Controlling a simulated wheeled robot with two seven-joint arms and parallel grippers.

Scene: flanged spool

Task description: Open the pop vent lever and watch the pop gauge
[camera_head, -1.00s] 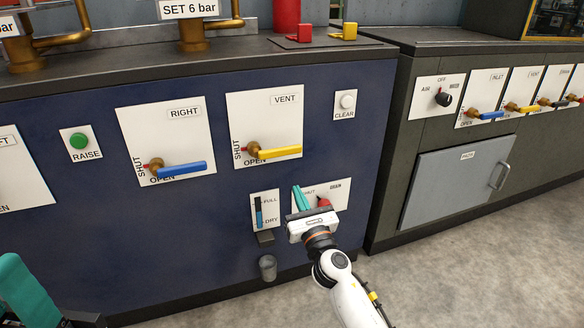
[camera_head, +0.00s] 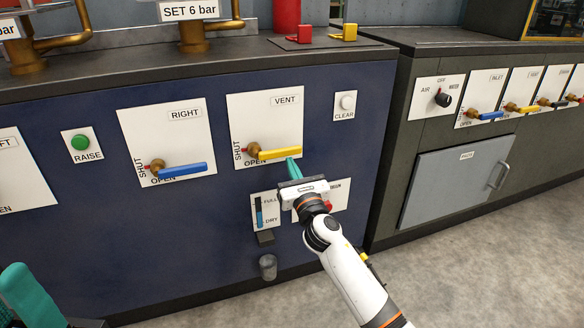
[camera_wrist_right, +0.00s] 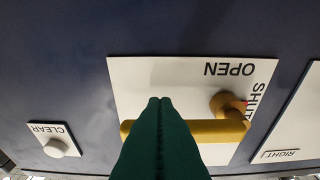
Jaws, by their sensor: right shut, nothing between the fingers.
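The yellow vent lever (camera_head: 276,154) lies level on the white VENT plate (camera_head: 270,110) of the blue cabinet, its handle pointing right from a brass hub. SHUT is printed at its left and OPEN below it. In the right wrist view the lever (camera_wrist_right: 215,131) appears upside down, partly hidden behind my fingers. My right gripper (camera_head: 291,164), with teal fingers, is shut and empty just below the lever's handle; I cannot tell whether it touches. Its fingers (camera_wrist_right: 160,101) are together in the wrist view. My left gripper (camera_head: 25,290) shows only partly at lower left. No gauge dial is identifiable.
A blue RIGHT lever (camera_head: 180,169) is to the left, a CLEAR button (camera_head: 347,102) to the right. A FULL/DRY plate (camera_head: 269,206) and a red-handled plate (camera_head: 334,198) are below. The grey cabinet (camera_head: 400,170) at right has more levers. The floor is clear.

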